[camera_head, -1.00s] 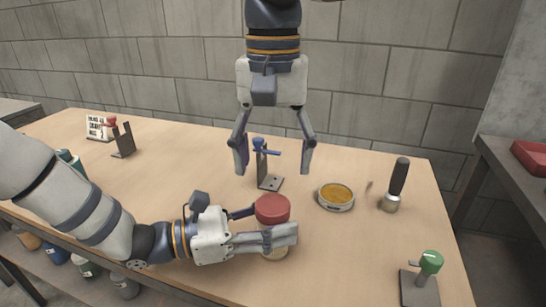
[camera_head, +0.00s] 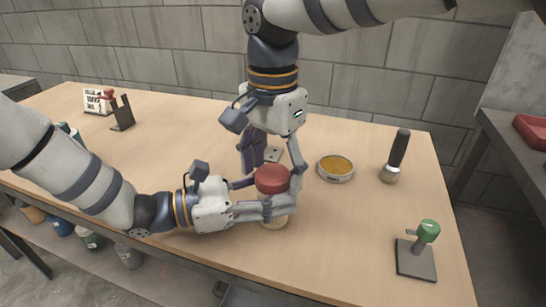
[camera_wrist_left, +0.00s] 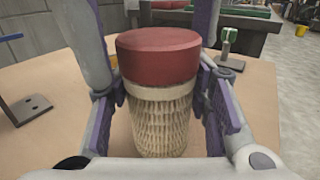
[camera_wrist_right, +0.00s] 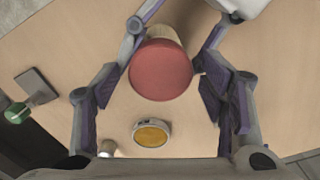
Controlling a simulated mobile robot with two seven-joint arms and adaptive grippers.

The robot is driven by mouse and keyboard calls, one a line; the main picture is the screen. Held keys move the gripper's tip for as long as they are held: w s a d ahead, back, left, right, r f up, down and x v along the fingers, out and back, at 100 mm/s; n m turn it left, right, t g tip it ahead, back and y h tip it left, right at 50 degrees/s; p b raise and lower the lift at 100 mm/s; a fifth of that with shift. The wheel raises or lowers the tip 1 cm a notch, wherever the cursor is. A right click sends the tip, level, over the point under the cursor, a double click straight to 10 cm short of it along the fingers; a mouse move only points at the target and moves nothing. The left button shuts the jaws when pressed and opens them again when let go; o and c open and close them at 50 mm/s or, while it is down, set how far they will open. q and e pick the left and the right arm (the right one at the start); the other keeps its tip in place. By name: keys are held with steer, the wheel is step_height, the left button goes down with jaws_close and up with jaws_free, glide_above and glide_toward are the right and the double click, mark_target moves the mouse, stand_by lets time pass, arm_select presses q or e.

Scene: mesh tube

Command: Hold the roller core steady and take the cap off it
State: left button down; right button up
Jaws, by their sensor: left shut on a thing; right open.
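The roller core is an upright tan mesh tube (camera_wrist_left: 162,120) on the table with a red cap (camera_head: 272,179) on top. In the left wrist view the cap (camera_wrist_left: 158,55) sits on the tube. My left gripper (camera_head: 266,199) is shut on the tube, its fingers on both sides below the cap. My right gripper (camera_head: 272,174) points down over the cap, open, with a finger on each side. In the right wrist view the cap (camera_wrist_right: 160,70) lies between the fingertips, with gaps visible. The tube's lower part is partly hidden in the head view.
A round tin with amber contents (camera_head: 336,168), a dark-handled tool (camera_head: 397,155) and a green-knobbed stand (camera_head: 416,260) are on the right. A red-knobbed stand (camera_head: 121,115) and a sign (camera_head: 97,101) are back left. A blue-knobbed stand is mostly hidden behind my right gripper.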

steer(key=shift+c, duration=0.2)
steer(key=c, duration=1.2)
steer(key=n, duration=0.5)
steer(key=shift+o, duration=0.2)
steer(key=n, duration=0.4)
steer(key=shift+w, duration=0.1)
arm_select(q)
steer(key=shift+a, duration=0.1)
arm_select(e)
steer(key=n, duration=0.3)
steer(key=shift+d+n, duration=0.1)
steer(key=shift+n, duration=0.2)
arm_select(q)
steer(key=shift+w, duration=0.1)
arm_select(e)
steer(key=n, duration=0.5)
steer(key=shift+d, duration=0.1)
steer(key=shift+c, duration=0.2)
arm_select(q)
steer(key=shift+f, duration=0.1)
arm_select(e)
steer(key=shift+r, duration=0.1)
steer(key=o, duration=1.3)
steer(key=shift+c, duration=0.2)
